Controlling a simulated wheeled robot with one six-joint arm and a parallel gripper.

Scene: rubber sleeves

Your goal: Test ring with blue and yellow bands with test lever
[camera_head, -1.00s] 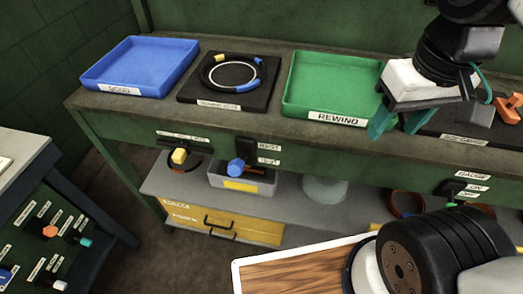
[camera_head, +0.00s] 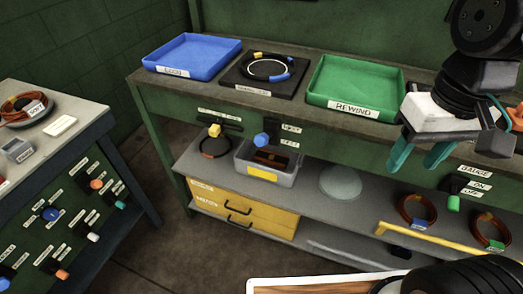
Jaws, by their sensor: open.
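A dark ring (camera_head: 249,72) with blue and yellow bands lies on a black square pad (camera_head: 236,81) on the green bench. The pad's front label is too small to read. On the bench front below hang a yellow-knobbed lever (camera_head: 214,130) and a blue-knobbed lever (camera_head: 262,139); their labels are blurred, so I cannot tell which is the test lever. My gripper (camera_head: 420,158), with teal fingers, is open and empty at the right, in front of the bench edge, well apart from the ring and both levers.
A blue tray (camera_head: 167,66) stands left of the pad and a green tray labelled REWIND (camera_head: 352,108) right of it. The lower shelf (camera_head: 318,210) holds a grey bin (camera_head: 281,179), a glass dome (camera_head: 340,182) and banded rings. A side cabinet (camera_head: 75,140) stands left; floor between is open.

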